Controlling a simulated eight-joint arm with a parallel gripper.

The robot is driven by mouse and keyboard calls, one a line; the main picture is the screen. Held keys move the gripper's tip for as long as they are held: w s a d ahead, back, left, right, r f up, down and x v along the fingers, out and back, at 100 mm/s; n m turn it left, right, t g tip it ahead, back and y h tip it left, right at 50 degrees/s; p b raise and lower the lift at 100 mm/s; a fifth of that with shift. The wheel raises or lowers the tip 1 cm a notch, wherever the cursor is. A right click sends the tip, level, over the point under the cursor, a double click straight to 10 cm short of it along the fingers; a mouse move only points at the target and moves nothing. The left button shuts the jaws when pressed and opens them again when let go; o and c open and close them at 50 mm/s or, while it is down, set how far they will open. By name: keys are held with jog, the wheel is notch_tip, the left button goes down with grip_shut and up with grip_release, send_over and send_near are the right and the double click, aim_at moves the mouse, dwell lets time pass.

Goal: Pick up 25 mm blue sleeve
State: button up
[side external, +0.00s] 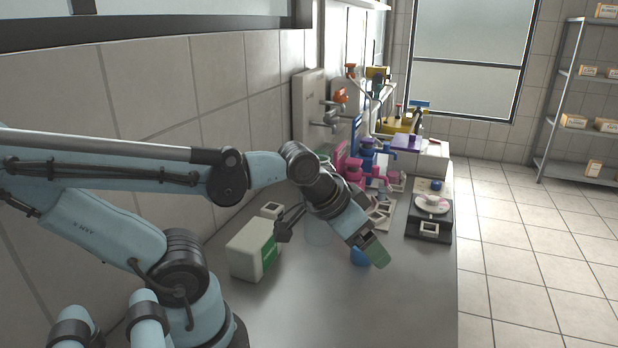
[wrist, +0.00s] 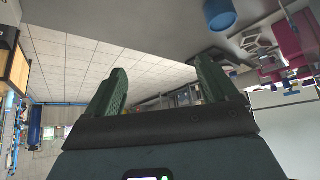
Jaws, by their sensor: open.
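A blue sleeve (side external: 360,257) stands on the grey bench in the side view, partly hidden behind my gripper's fingers. A blue cylinder that looks like the same sleeve shows at the top of the wrist view (wrist: 220,15). My gripper (side external: 376,250) has green fingers and is tilted down just over and beside the sleeve in the side view. In the wrist view my gripper (wrist: 160,85) has its two green fingers spread apart with nothing between them. The sleeve lies outside the fingers there. Whether a finger touches it cannot be told.
A white and green box (side external: 253,250) stands left of my gripper. A black device with a disc (side external: 431,205) lies to the right, near the bench edge. Pink and blue equipment (side external: 362,165) crowds the back by the wall. The bench (side external: 330,315) is clear in front.

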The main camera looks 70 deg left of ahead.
aim_at(357, 257)
jog(key=w+f+m+g+y, duration=0.2)
jog(key=m+y, duration=0.2)
jog(key=m, duration=0.2)
jog(key=w+a+f+m+g+y, duration=0.1)
jog(key=w+f+m+g+y, duration=0.1)
jog(key=m, duration=0.4)
jog(key=w+f+m+g+y, duration=0.3)
jog(key=w+m+y, duration=0.1)
jog(key=m+y, duration=0.2)
jog(key=shift+w+a, duration=0.1)
jog(key=shift+a, duration=0.2)
jog(key=x, duration=0.6)
jog(key=shift+a+f, duration=0.15)
jog(key=shift+a, duration=0.1)
jog(key=shift+x, duration=2.7)
jog(key=shift+w, duration=0.15)
